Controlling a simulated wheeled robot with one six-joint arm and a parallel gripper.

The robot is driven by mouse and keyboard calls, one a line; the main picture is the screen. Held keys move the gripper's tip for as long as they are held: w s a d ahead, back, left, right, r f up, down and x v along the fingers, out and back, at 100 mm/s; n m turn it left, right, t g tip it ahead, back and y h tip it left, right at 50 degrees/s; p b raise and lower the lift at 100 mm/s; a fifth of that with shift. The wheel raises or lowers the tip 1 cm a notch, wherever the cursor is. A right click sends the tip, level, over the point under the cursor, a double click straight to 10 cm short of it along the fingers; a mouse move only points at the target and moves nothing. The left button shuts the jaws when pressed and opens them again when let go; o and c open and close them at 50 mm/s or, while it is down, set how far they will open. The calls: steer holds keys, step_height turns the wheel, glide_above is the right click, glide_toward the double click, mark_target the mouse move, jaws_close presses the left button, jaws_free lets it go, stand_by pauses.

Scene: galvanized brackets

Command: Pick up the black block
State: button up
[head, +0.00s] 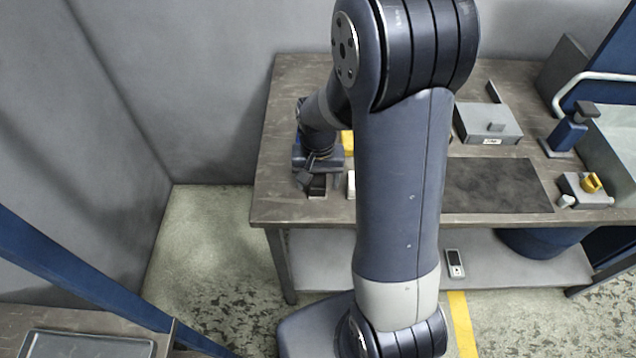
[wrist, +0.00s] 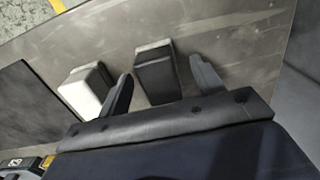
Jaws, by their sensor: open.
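The black block (wrist: 155,74) lies on the grey worktable in the wrist view, between my two fingers. It also shows at the table's left front in the head view (head: 318,186), partly covered by my gripper (head: 313,174). In the wrist view my gripper (wrist: 161,70) is open, with one finger on each side of the block.
A white block (wrist: 86,90) stands close beside the left finger, and in the head view (head: 351,185). A dark mat (head: 497,186), a grey box (head: 487,124) and a blue tool (head: 566,134) are further right. The table's front edge (head: 300,220) is near.

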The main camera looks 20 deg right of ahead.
steer(key=shift+f, duration=0.1)
steer(key=c, duration=1.1)
